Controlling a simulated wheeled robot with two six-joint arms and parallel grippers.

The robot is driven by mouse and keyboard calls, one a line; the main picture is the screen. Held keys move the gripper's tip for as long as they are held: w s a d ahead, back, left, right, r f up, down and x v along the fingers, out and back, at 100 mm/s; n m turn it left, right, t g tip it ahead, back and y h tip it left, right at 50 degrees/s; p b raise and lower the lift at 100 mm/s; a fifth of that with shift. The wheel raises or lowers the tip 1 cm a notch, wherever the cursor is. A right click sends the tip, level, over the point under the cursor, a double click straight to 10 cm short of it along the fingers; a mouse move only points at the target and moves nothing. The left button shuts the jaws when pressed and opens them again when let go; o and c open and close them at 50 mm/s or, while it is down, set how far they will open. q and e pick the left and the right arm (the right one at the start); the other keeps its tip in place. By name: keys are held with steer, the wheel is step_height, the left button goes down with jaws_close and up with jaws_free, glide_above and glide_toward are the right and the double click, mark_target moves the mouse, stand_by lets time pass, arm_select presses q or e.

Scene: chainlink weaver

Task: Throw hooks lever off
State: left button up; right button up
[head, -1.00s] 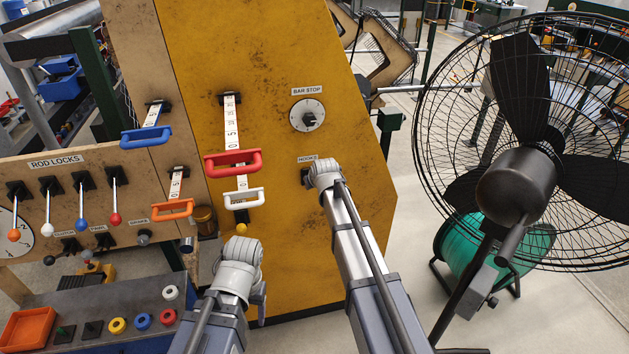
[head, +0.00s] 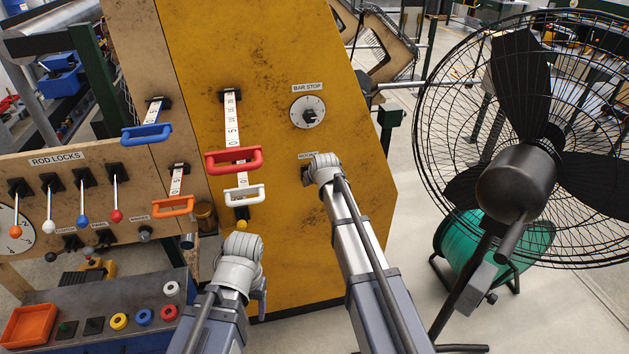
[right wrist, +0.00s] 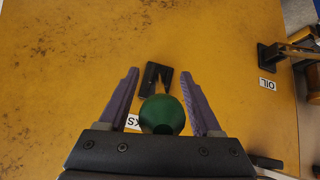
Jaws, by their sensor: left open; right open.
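The hooks lever shows in the right wrist view as a green ball knob (right wrist: 162,115) in front of a black mount (right wrist: 155,78) on the yellow panel. My right gripper (right wrist: 160,76) is open, with one purple finger on each side of the knob. Gaps show between the fingers and the knob. In the head view my right wrist covers the lever, and the HOOKS label (head: 306,156) is partly hidden. My left gripper (head: 262,288) is low in front of the yellow panel, away from the levers, with its fingers mostly hidden.
Left of my right arm are the red handle (head: 233,159), white handle (head: 244,193) and orange handle (head: 174,206). The bar stop dial (head: 307,112) is above. A large fan (head: 517,183) stands on the right. An OIL lever (right wrist: 272,55) shows in the right wrist view.

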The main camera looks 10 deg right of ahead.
steer(key=shift+s, duration=0.1)
steer(key=p+v, duration=0.6)
steer(key=v, duration=0.2)
steer(key=shift+f, duration=0.1)
stand_by(0.3)
